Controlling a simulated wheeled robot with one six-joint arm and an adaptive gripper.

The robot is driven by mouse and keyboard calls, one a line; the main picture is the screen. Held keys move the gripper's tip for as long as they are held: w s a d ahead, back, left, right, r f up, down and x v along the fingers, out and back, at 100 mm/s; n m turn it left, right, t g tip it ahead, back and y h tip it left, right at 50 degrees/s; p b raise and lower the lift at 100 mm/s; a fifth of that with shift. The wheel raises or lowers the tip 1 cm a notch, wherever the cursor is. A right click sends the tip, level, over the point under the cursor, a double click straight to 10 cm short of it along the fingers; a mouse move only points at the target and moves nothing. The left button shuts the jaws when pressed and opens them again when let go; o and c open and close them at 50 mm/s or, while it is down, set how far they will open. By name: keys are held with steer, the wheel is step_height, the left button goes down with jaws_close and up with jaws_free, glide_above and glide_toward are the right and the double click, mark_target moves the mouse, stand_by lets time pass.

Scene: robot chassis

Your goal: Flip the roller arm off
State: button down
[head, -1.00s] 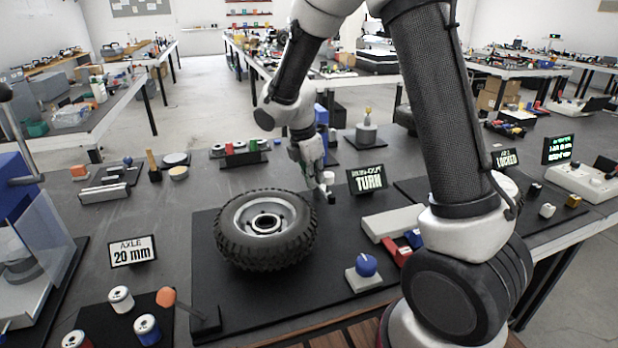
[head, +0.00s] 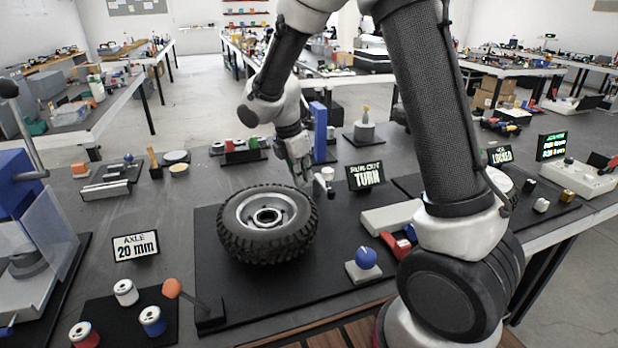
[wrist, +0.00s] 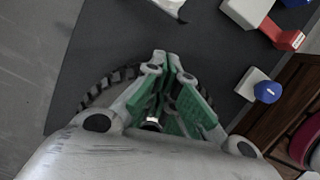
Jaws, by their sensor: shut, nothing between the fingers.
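The black-tyred wheel (head: 229,239) lies flat on the dark mat (head: 330,287). A small white roller-like cylinder (head: 327,174) stands on a dark support just behind and right of the wheel, in front of the "TURN" sign (head: 366,177). An orange-tipped lever (head: 172,288) leans from a black block at the mat's front left. I cannot tell for certain which is the roller arm. My gripper (head: 303,182) is shut and empty, above the wheel's back right edge, left of the white cylinder. The wrist view shows its green-padded fingers (wrist: 166,62) together, partly hiding the wheel (wrist: 98,88).
A blue knob (head: 366,258) stands right of the wheel, also visible in the wrist view (wrist: 267,92). A pale block (head: 390,219) and red part (head: 396,246) lie beyond it. A blue post (head: 319,133) stands behind my gripper. The mat in front of the wheel is clear.

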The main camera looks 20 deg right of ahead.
steer(key=v, duration=0.9)
steer(key=shift+d, duration=0.25)
steer(key=s+d+r+m+t+y, duration=0.1)
steer(key=s+d+r+m, duration=0.2)
steer(key=s+m, duration=0.4)
steer(key=s+d+r+m+t+y, duration=0.1)
steer(key=s+d+r+m, duration=0.1)
steer(key=s+d+m, duration=0.4)
steer(key=s+d+r+m+t, duration=0.1)
steer(key=s+d+r+m, duration=0.2)
steer(key=s, duration=1)
steer(key=d+m, duration=0.2)
steer(key=m, duration=0.2)
steer(key=shift+d+r+m+t+y, duration=0.25)
steer(key=shift+r+m+t+y, duration=0.05)
steer(key=shift+t+y, duration=0.1)
